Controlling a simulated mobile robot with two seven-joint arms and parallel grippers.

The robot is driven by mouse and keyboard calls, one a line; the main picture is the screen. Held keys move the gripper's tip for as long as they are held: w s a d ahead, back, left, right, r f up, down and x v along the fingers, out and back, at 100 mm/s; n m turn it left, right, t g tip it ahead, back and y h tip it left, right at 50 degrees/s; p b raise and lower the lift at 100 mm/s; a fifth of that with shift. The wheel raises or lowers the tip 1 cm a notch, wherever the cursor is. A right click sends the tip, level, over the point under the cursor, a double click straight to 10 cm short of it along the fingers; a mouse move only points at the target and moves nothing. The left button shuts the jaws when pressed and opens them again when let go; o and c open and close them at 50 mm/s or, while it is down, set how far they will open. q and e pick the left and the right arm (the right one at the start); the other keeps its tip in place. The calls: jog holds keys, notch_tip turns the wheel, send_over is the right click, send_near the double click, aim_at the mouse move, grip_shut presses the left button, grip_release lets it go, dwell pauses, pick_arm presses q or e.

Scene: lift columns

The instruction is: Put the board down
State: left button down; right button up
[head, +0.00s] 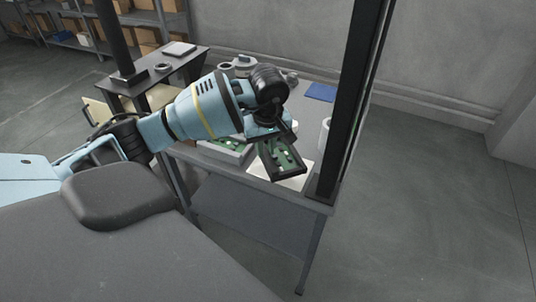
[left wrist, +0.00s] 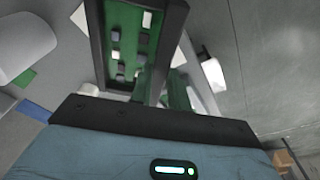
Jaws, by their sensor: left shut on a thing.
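My left gripper (head: 285,165) reaches over the workbench from the left. It is shut on a green circuit board (head: 282,156) with small dark and light parts on it. The board looks tilted, above a white mat (head: 297,178) near the bench's front edge; I cannot tell the gap. A grey tray (head: 225,156) with green boards stands left of the mat, partly hidden by my arm. My right gripper is not in view.
A black column (head: 349,95) rises at the bench's right end, close to my gripper. A white cylinder (head: 323,135) and a blue flat piece (head: 320,92) are on the bench. A dark side table (head: 160,75) stands behind left. Open floor (head: 430,200) lies right.

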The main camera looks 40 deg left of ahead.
aim_at(268, 151)
pick_arm(q)
jog(key=shift+w+d+f, duration=0.1)
jog(key=shift+w+f, duration=0.05)
jog(key=shift+w, duration=0.3)
notch_tip(268, 151, down, 3)
jog(key=shift+f, duration=0.1)
jog(key=shift+f, duration=0.15)
jog(key=c, duration=1.3)
grip_release()
jog(key=shift+c, duration=0.2)
